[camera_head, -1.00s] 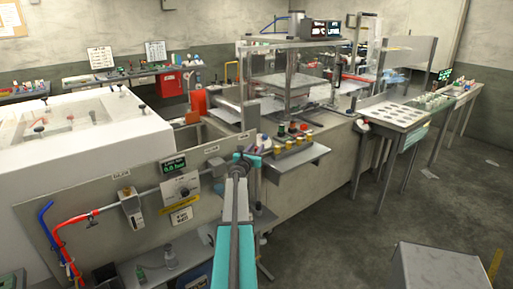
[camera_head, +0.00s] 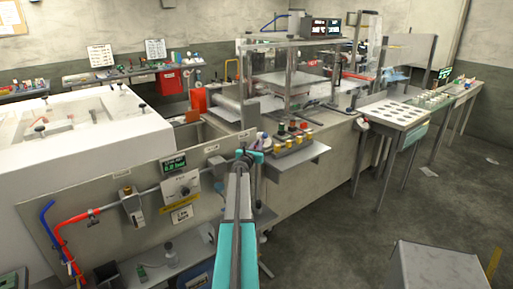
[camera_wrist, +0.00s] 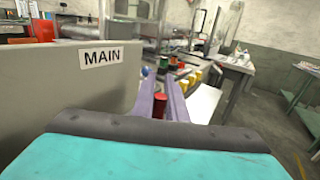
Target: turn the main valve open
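My gripper (camera_head: 246,158) is at the upper right of the grey pipe panel (camera_head: 110,225), at the right end of the horizontal pipe. In the wrist view its two purple-grey fingers (camera_wrist: 164,92) are apart. A red cylindrical piece (camera_wrist: 158,106) shows between them; I cannot tell whether it is the main valve's handle or whether a finger touches it. The white MAIN label (camera_wrist: 101,56) is on the panel to the left of the fingers, and also shows in the head view (camera_head: 212,148). The main valve itself is largely hidden behind my gripper and arm.
A grey box (camera_head: 437,268) is at the lower right; the floor beyond is open.

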